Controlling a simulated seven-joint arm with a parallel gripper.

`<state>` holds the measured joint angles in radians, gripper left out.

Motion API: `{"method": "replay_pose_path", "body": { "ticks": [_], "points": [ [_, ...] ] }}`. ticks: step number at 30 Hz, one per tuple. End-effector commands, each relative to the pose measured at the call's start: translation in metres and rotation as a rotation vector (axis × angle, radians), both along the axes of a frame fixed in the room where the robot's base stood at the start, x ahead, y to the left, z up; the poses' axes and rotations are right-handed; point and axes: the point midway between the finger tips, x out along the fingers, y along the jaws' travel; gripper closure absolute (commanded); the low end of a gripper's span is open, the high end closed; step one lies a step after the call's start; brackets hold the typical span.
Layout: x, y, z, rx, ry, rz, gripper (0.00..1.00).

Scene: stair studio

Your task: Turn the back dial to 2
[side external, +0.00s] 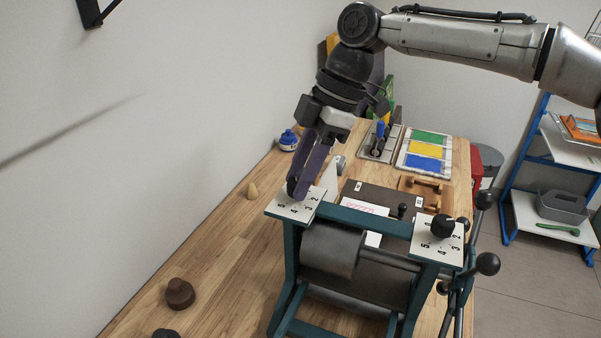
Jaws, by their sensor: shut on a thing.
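The teal press (374,218) stands on the wooden table with a white numbered plate at each end of its top. The plate on the left (284,212) shows printed numbers around its dial. My gripper (298,188) is over this plate from above, its purple fingers closed around the dial there. The fingers hide that dial almost wholly, so I cannot tell its pointer's setting. The plate on the right (451,246) carries a black round dial knob (442,226), which my gripper does not touch.
Black ball-ended crank handles (487,263) stick out at the press's right. Behind it are a wooden block (421,192), colour trays (427,150) and a blue-capped bottle (289,140). Brown knobs (180,293) lie at the front left. The wall runs close along the left.

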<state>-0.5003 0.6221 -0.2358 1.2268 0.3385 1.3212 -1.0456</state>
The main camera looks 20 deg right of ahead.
Motion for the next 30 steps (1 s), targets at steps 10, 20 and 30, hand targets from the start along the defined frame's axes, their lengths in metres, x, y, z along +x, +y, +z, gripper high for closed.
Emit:
{"method": "replay_pose_path", "body": {
  "ticks": [10, 20, 30],
  "points": [
    [-0.0030, 0.0005, 0.0011, 0.000, -0.002, -0.269, 1.00],
    [-0.0044, 0.0020, 0.0012, 0.001, -0.003, -0.580, 1.00],
    [-0.0054, 0.0038, 0.0011, 0.000, -0.003, -0.903, 1.00]
  ]
}}
